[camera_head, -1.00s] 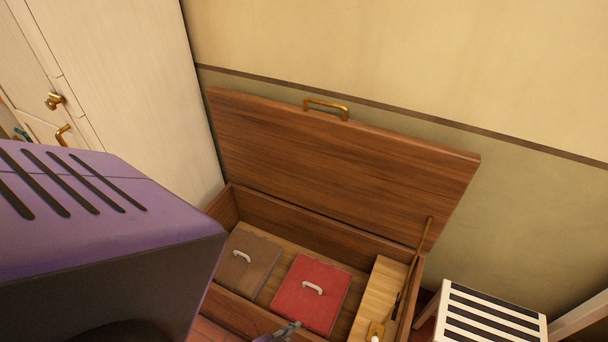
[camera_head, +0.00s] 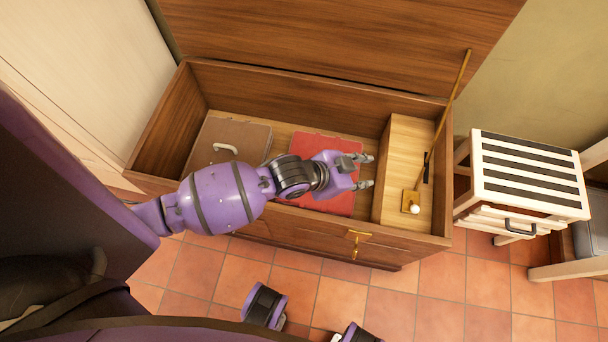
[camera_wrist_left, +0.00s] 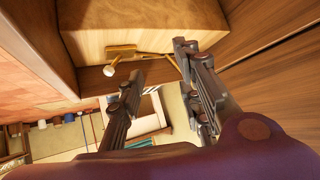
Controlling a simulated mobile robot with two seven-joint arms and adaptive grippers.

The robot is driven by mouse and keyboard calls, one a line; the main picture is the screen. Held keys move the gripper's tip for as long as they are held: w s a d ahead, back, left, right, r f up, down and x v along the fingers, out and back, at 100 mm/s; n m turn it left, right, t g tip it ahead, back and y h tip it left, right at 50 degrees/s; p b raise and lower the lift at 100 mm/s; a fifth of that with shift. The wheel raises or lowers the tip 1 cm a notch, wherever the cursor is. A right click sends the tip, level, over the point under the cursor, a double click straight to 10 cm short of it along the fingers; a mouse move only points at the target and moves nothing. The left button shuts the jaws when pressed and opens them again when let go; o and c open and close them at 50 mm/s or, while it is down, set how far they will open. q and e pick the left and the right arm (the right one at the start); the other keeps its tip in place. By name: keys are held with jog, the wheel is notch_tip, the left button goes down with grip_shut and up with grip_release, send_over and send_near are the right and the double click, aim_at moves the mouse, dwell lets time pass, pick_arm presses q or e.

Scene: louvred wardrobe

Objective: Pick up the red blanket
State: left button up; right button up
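The red blanket (camera_head: 313,144) lies flat and folded on the floor of the open wooden chest. My left arm crosses over it, and the white handle on its top is hidden now. My left gripper (camera_head: 366,171) is open and empty, above the right edge of the blanket, with its fingers pointing right toward the chest's inner shelf. The left wrist view shows the two fingers (camera_wrist_left: 160,64) apart with nothing between them; I cannot make out the blanket there. My right gripper is not in view.
The chest (camera_head: 285,226) has its lid raised behind. A brown folded item (camera_head: 212,143) with a white handle lies left of the blanket. A pale wooden shelf (camera_head: 403,155) with a leaning brass rod (camera_head: 453,95) is at right. A striped stool (camera_head: 527,163) stands beside the chest.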

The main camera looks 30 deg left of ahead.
pick_arm(q)
jog(key=w+a+f+m+g+y+b, duration=0.2)
jog(key=w+a+f+m+g+b, duration=0.15)
jog(key=w+f+b, duration=0.6)
jog(key=a+f+g+y+b, duration=0.1)
jog(key=a+b, duration=0.1)
jog(key=a, duration=0.1)
jog(key=s+a+f+m+g+y+b, duration=0.1)
jog(key=a+f+g+b, duration=0.1)
jog(key=a, duration=0.2)
jog(key=s+a+f+m+g+y+b, duration=0.1)
jog(key=a+f+y+b, duration=0.1)
jog(key=a, duration=0.1)
jog(key=shift+s+a+f+b, duration=0.1)
jog(key=shift+a+b, duration=0.1)
jog(key=shift+b, duration=0.1)
jog(key=f+b, duration=0.1)
jog(key=f, duration=0.1)
jog(key=d+f+b, duration=0.1)
jog(key=f, duration=0.1)
jog(key=shift+s+f+b, duration=0.15)
jog(key=shift+s+b, duration=0.05)
jog(key=shift+b, duration=0.15)
jog(key=shift+f, duration=0.3)
jog(key=shift+w+r, duration=0.1)
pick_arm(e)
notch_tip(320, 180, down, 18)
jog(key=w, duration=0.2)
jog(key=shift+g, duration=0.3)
